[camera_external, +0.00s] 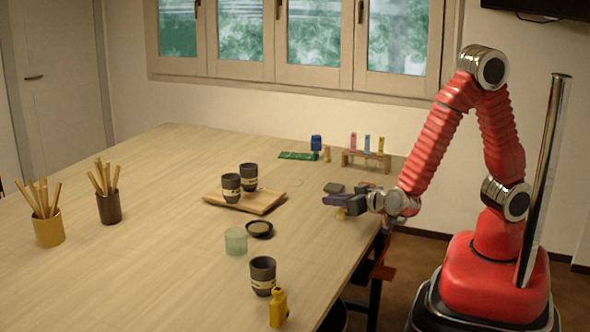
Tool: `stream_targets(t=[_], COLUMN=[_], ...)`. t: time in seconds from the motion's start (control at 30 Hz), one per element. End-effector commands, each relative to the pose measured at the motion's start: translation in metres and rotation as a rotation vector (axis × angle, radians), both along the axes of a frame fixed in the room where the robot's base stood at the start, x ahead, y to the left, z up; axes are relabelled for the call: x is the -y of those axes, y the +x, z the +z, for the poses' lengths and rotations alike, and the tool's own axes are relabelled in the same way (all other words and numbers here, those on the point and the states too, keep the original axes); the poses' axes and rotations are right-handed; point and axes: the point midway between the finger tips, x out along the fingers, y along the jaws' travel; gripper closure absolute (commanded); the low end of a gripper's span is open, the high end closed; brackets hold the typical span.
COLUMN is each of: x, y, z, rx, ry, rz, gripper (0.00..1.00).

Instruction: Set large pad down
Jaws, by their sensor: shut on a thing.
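My gripper (343,203) is at the right side of the wooden table, low over its edge area, with its dark fingers pointing left. A flat dark grey piece (334,188) shows just behind the fingers.
A wooden board (262,208) carries two dark cups. A small black dish (259,229), a green glass (236,241), another dark cup (263,276) and a yellow bottle (278,308) stand nearer. A vial rack (367,160) stands behind the gripper.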

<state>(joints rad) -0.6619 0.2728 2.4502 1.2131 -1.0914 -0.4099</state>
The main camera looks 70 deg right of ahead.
Motion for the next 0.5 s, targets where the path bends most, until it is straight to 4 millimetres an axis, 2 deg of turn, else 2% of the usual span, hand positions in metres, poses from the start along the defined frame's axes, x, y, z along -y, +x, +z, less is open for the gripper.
stream_targets(t=[0.17, 0.2, 0.43, 0.5], x=[0.0001, 0.0001, 0.0000, 0.0000], y=[0.0000, -0.0001, 0.0000, 0.0000], z=[-0.0024, -0.0022, -0.0019, -0.0019], rx=[0.000, 0.000, 0.000, 0.000], ry=[-0.001, 0.000, 0.000, 0.000], rz=[0.000, 0.000, 0.000, 0.000], gripper=[1.00, 0.88, 0.72, 0.71])
